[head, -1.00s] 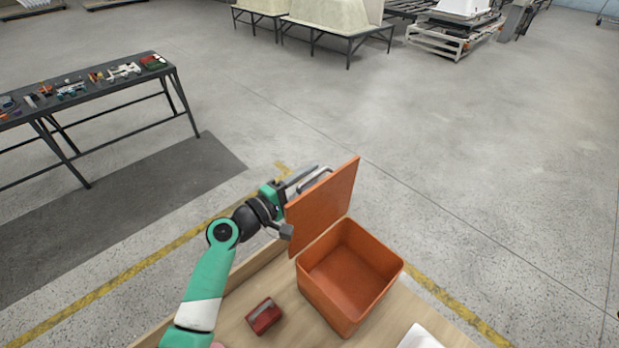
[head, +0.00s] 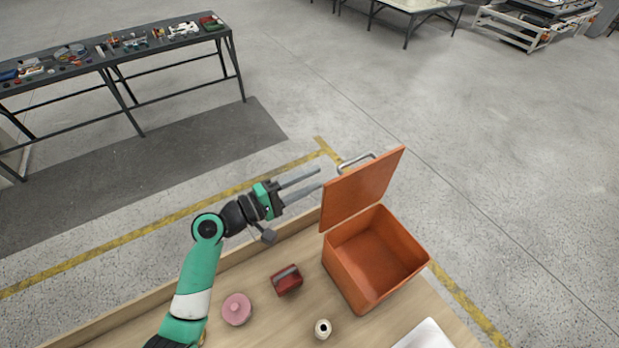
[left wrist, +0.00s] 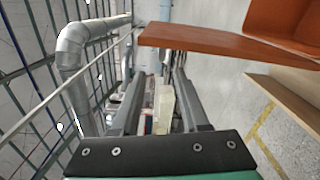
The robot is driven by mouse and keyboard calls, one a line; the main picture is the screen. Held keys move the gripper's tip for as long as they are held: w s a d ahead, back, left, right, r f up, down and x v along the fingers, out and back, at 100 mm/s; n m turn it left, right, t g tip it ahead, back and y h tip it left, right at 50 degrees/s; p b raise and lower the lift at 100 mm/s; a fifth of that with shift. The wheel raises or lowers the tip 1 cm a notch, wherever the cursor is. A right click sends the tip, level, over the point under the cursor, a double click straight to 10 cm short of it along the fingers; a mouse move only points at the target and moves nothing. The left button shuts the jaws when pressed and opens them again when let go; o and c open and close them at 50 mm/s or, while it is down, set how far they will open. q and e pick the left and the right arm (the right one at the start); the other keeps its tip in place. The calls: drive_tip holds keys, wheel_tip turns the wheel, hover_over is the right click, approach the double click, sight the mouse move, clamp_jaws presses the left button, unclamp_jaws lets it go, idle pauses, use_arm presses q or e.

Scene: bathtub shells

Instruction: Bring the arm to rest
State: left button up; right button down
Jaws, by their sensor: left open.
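My left gripper (head: 303,186) is open and empty, with its two grey fingers apart, left of the raised lid (head: 364,188) of an orange box. In the left wrist view the open gripper (left wrist: 152,85) has nothing between its fingers, and the lid's edge (left wrist: 215,44) shows above and to the right. The orange box (head: 350,275) stands open on the wooden table, and its visible inside looks empty. A metal handle (head: 356,160) sits on the lid's outer side. My right gripper is not in view.
On the wooden table (head: 262,325) lie a dark red block-like object (head: 287,281), a pink round piece (head: 237,309), a cream spool-like piece (head: 323,329) and a white item (head: 424,335). A dark bench (head: 150,52) with several small parts stands back left.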

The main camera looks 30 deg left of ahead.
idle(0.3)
use_arm(q)
drive_tip(key=d+r+m+t+y, duration=0.3)
drive_tip(key=r+m, duration=0.7)
drive_tip(key=r, duration=1.1)
drive_tip(key=s+r+m+t+y+p, duration=0.15)
drive_tip(key=s+r+t, duration=0.35)
drive_tip(key=s+r, duration=0.5)
drive_tip(key=s+r+m+t+y+p, duration=0.1)
drive_tip(key=s+r+m+t+y, duration=0.45)
drive_tip(key=r, duration=0.85)
wheel_tip(320, 180, up, 17)
drive_tip(key=a+n+g+h+p, duration=0.1)
drive_tip(key=n+h+p, duration=0.1)
drive_tip(key=p, duration=1.5)
drive_tip(key=shift+g+h, duration=0.35)
drive_tip(key=shift+h, duration=0.15)
